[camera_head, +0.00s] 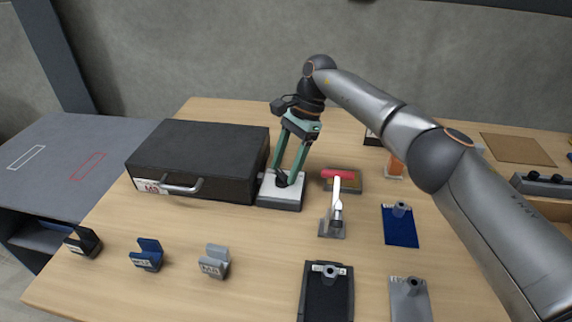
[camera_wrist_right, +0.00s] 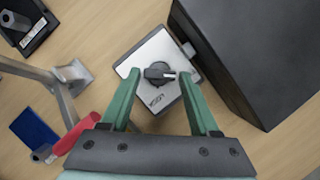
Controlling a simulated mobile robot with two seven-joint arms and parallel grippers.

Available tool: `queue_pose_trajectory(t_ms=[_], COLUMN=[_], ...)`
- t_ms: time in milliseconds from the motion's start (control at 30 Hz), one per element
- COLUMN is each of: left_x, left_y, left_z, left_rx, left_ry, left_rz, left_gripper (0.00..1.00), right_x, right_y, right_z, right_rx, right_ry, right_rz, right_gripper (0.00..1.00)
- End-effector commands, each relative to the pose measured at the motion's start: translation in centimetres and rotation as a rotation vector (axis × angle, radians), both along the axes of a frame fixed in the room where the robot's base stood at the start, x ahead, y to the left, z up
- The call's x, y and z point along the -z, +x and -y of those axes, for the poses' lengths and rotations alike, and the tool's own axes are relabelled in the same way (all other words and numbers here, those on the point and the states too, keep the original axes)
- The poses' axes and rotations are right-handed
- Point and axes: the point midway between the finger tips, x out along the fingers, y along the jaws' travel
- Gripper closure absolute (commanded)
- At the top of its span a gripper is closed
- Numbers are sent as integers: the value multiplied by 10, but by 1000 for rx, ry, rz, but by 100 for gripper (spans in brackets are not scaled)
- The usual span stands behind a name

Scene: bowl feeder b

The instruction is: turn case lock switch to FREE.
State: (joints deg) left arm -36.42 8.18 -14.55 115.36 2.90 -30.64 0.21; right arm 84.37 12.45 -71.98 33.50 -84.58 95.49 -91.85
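The case lock switch (camera_head: 281,192) is a grey box with a pale top and a black rotary knob, at the right side of the black case. In the right wrist view the knob (camera_wrist_right: 158,73) has a white mark pointing right, and dark lettering, too small to read surely, is on the plate (camera_wrist_right: 152,52). My right gripper (camera_head: 287,169) has green fingers and points down over the switch. Its fingers (camera_wrist_right: 160,77) are spread apart on either side of the knob, with gaps showing, so it is open and empty. My left gripper is not in view.
The black case (camera_head: 205,155) with a metal handle stands close left of the switch. A red-handled tool on a stand (camera_head: 338,195) is close on the right. Several small holders and a blue plate (camera_head: 400,228) lie on the wooden table. The front middle is partly clear.

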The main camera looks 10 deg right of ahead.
Motion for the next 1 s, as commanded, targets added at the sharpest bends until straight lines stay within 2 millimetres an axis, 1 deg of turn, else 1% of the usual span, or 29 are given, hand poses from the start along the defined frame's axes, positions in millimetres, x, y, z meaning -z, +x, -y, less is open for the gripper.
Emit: queue_pose_trajectory(t_ms=[33, 133, 167, 367, 467, 567, 700, 800, 1000], left_x=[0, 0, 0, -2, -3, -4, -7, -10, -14], left_y=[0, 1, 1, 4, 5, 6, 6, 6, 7], left_z=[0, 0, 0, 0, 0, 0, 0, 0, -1], left_rx=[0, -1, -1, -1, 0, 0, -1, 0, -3], left_ry=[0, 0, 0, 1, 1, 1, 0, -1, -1], left_rz=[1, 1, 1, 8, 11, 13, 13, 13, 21], left_gripper=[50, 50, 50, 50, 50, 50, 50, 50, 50], right_x=[0, 0, 0, 1, -3, -15, -40, -54, -67], right_y=[0, 0, 0, 0, 1, 3, 7, 9, 11], right_z=[0, 0, 0, 0, 2, 5, 14, 19, 25], right_rx=[1, 2, 2, 2, 4, 4, 5, 3, 2], right_ry=[0, 1, 1, 0, -1, 0, 1, 1, 0], right_rz=[0, -1, -1, -2, -1, 1, 1, -1, -1], right_gripper=[31, 20, 18, 18, 18, 18, 18, 18, 18])
